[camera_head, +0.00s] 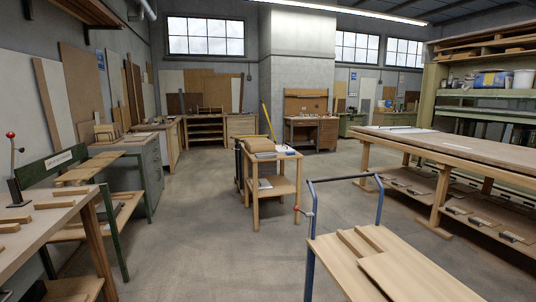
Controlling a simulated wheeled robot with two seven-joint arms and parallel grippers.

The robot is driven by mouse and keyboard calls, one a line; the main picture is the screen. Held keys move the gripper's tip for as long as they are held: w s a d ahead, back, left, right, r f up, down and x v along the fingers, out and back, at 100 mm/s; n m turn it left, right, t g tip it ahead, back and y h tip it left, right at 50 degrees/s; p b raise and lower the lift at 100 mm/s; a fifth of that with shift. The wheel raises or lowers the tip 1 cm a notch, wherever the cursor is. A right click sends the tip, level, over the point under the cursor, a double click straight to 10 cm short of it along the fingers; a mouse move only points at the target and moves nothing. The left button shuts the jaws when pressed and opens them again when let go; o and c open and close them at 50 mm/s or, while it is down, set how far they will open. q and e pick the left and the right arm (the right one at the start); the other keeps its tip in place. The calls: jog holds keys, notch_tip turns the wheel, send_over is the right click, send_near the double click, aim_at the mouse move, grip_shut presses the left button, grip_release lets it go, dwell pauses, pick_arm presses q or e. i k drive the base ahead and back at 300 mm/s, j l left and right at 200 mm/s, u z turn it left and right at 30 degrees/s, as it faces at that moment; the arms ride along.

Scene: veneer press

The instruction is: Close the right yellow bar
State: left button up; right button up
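One thin yellow bar (268,121) stands tilted in the middle of the view, rising behind a small wooden table (287,156). I cannot tell whether it is fixed to something or leans there. Neither of my grippers is in view.
A blue-handled cart (311,245) with boards stands close in front, right of centre. A long wooden table (450,147) is at the right. A bench (60,215) with wood pieces is at the left. Bare floor (205,240) lies between.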

aim_at(266, 113)
jog(key=i+j+u, duration=0.25)
jog(key=i, duration=0.85)
jog(key=i+j+u, duration=0.1)
jog(key=i+u, duration=0.2)
jog(key=i, duration=0.85)
jog(key=i+l+z, duration=0.2)
jog(key=i, duration=0.35)
jog(key=i+j+z, duration=0.1)
jog(key=i+z, duration=0.15)
jog(key=i, duration=0.3)
jog(key=i+j+z, duration=0.2)
jog(key=i, duration=0.35)
jog(key=i+j+z, duration=0.25)
jog(key=i, duration=0.35)
jog(key=i+l+u, duration=0.15)
jog(key=i, duration=0.4)
jog(key=i+l+u, duration=0.1)
jog(key=i+l, duration=0.25)
jog(key=i, duration=0.15)
jog(key=i+l+u, duration=0.15)
jog(key=i+l, duration=0.15)
jog(key=i, duration=0.25)
